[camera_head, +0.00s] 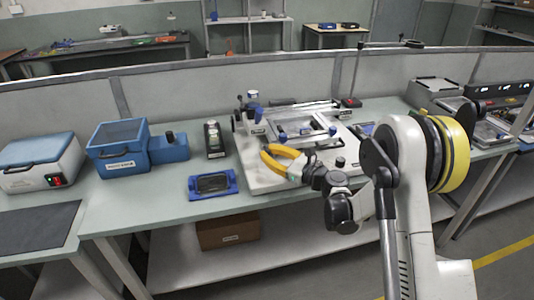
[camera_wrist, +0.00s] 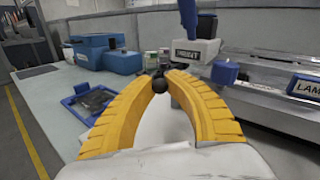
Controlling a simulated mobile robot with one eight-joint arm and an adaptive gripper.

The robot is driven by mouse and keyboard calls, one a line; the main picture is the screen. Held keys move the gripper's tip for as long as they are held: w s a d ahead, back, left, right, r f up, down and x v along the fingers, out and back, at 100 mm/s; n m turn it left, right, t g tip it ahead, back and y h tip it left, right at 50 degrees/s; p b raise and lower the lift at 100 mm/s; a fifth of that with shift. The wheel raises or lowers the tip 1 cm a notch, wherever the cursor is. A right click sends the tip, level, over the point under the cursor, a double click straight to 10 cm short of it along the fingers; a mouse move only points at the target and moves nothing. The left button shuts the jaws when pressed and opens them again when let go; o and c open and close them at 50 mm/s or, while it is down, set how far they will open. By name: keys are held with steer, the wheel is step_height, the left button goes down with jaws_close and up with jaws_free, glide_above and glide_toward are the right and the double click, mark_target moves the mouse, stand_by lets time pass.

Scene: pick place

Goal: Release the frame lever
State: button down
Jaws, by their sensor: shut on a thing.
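My gripper (camera_head: 264,152) has two curved yellow fingers and reaches over the front left of a white machine (camera_head: 262,182) on the bench. In the wrist view the tips of my gripper (camera_wrist: 160,80) are closed on a round black knob (camera_wrist: 160,85), which I take to be the end of the frame lever. The machine's metal frame (camera_head: 302,117) with blue parts lies just beyond the gripper. In the head view the knob cannot be made out between the fingers.
A blue tray (camera_head: 195,190) holding a dark flat device (camera_head: 213,183) lies left of the machine. A black upright box (camera_head: 214,139), a blue lidded box (camera_head: 120,150) and a white case with a blue lid (camera_head: 42,165) stand farther left. A blue clamp part (camera_wrist: 224,72) is close right of the fingers.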

steer(key=c, duration=1.3)
jaws_free()
steer(key=v, duration=1.2)
